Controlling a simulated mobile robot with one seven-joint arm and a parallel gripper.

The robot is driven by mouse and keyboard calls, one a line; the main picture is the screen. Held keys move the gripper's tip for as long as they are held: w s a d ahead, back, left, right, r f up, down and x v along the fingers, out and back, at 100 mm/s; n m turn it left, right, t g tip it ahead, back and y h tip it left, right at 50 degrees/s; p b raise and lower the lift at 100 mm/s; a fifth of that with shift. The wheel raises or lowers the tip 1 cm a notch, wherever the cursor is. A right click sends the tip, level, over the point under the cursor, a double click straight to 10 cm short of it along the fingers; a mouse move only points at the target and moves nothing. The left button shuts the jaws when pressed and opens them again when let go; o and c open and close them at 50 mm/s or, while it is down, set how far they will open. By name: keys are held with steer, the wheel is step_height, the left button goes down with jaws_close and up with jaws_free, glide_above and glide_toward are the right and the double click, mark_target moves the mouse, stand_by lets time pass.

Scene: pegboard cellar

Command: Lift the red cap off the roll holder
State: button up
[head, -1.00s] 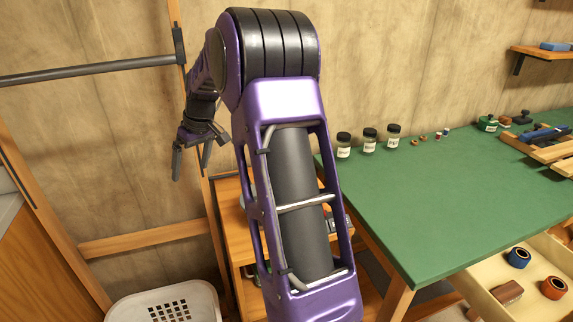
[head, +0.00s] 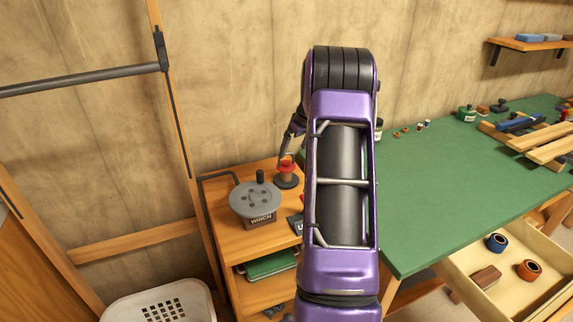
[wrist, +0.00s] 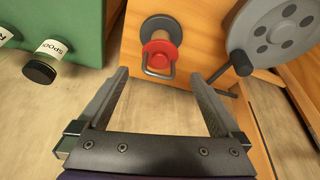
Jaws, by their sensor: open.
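The roll holder (head: 287,182) stands on the wooden shelf unit, with a dark round base and an orange roll. The red cap (head: 287,164) sits on top of it. In the wrist view the red cap (wrist: 163,56) shows in the upper middle, with a grey metal loop handle on it. My gripper (wrist: 158,73) is open and empty, its two fingers to either side of the cap's line in that view, apart from it. In the head view my arm hides much of the gripper.
A grey winch (head: 257,198) stands left of the holder on the shelf top (head: 222,200). The green table (head: 440,190) lies to the right, with jars, one labelled SPOOL (wrist: 45,60), near its edge. A white basket (head: 160,302) is on the floor.

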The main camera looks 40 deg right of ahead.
mark_target(287, 163)
steer(key=x, duration=0.8)
steer(key=shift+w+r, duration=0.1)
steer(key=c, duration=1.2)
